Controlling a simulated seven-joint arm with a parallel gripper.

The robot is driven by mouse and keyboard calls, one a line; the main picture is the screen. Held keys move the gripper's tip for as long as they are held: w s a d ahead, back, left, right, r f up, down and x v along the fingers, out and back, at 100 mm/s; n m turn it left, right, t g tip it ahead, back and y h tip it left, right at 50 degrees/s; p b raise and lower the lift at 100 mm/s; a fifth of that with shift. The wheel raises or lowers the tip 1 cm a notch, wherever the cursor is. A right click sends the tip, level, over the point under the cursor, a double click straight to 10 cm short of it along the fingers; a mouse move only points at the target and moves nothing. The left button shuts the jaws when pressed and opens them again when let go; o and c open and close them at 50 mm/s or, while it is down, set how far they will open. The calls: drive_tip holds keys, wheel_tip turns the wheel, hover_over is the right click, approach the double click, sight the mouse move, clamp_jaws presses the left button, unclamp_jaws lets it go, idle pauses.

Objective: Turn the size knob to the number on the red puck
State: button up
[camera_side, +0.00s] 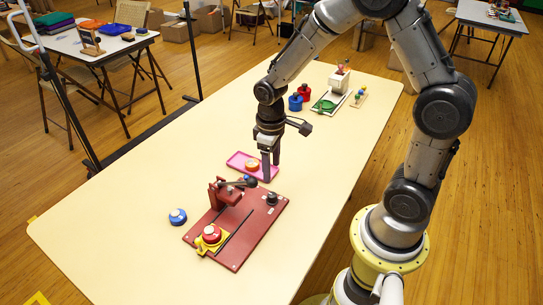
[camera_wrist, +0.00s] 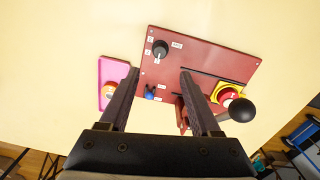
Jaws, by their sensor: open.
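A black size knob (camera_wrist: 160,48) stands near one corner of a dark red board (camera_wrist: 205,58), with small white labels around it too small to read. It also shows in the side view (camera_side: 271,199). The red puck (camera_side: 211,233) sits in a yellow holder (camera_side: 201,246) at the board's near-left end, and shows in the wrist view (camera_wrist: 229,97). Its white mark is too small to read. My gripper (camera_wrist: 158,74) is open and empty, pointing down above the board. In the wrist view the knob lies just beyond the gap between the fingertips, not between the fingers.
A red press with a black ball-ended lever (camera_wrist: 241,110) rises from the board beside my gripper. A small blue part (camera_wrist: 149,92) is near the board's edge. A pink tray (camera_side: 236,159) holds an orange puck (camera_side: 252,165). A blue puck (camera_side: 178,216) lies on the table's left.

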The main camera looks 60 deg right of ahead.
drive_tip(key=shift+r, duration=1.6)
drive_tip(key=shift+a, duration=0.1)
drive_tip(key=s+a+r+t, duration=0.1)
drive_tip(key=s+r+t, duration=0.1)
drive_tip(key=r, duration=0.5)
drive_tip(key=s+a+r+t, duration=0.1)
drive_tip(key=s+r+t, duration=0.1)
drive_tip(key=r, duration=0.5)
drive_tip(key=s+a+r+m+t, duration=0.1)
drive_tip(key=s, duration=1.1)
drive_tip(key=shift+r+m+t, duration=0.3)
drive_tip(key=shift+m, duration=0.1)
